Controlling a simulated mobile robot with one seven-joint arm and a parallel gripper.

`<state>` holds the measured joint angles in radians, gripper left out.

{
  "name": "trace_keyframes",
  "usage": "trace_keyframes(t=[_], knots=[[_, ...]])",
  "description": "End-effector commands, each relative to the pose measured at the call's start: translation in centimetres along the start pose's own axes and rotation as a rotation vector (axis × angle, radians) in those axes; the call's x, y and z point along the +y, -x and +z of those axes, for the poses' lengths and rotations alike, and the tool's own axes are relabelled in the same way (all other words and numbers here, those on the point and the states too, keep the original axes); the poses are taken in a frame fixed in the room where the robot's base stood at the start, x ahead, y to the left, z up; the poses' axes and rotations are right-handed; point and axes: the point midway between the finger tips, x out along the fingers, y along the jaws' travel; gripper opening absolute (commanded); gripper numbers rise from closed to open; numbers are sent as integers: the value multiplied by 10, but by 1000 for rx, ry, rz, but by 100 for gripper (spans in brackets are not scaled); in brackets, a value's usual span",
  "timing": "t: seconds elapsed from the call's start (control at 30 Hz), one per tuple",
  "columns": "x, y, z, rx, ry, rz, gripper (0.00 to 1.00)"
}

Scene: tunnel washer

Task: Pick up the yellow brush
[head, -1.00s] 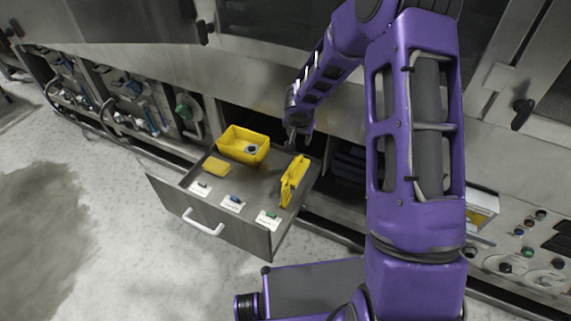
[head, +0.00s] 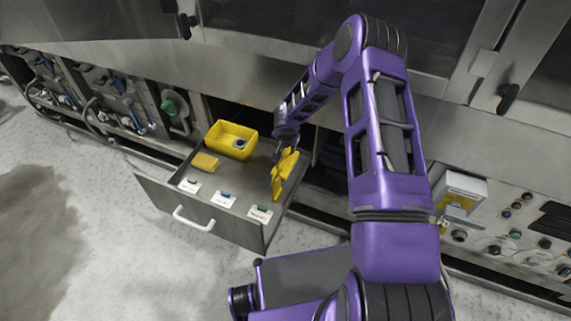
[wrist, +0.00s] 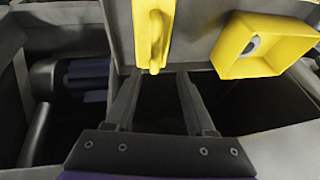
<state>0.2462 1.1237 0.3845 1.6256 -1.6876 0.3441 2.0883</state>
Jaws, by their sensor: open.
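The yellow brush (head: 284,176) is a long, narrow yellow piece at the right side of the open drawer. My gripper (head: 287,142) is over the back of the drawer, close to the brush's far end. In the wrist view my gripper (wrist: 159,76) has its two fingers apart with nothing between them. The brush end lies just beyond the fingertips, roughly in line with the gap. I cannot tell whether a finger touches it.
The drawer (head: 217,225) also holds a yellow bin (head: 232,150) with a small grey round thing inside, a flat yellow block (head: 205,161) and several labelled cards. The machine front stands behind. A dark opening lies right of the drawer. The floor in front is clear.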

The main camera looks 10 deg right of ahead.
Motion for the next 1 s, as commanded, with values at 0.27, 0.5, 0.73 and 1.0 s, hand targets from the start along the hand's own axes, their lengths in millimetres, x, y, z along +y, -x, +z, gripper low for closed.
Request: trace_keyframes(t=[0.27, 0.5, 0.73, 1.0], knots=[[8, -30, 8, -2, 0, 2, 55], [8, -52, 7, 0, 0, 0, 55], [8, -53, 7, 1, 0, 0, 55], [8, -53, 7, 0, 0, 0, 10]])
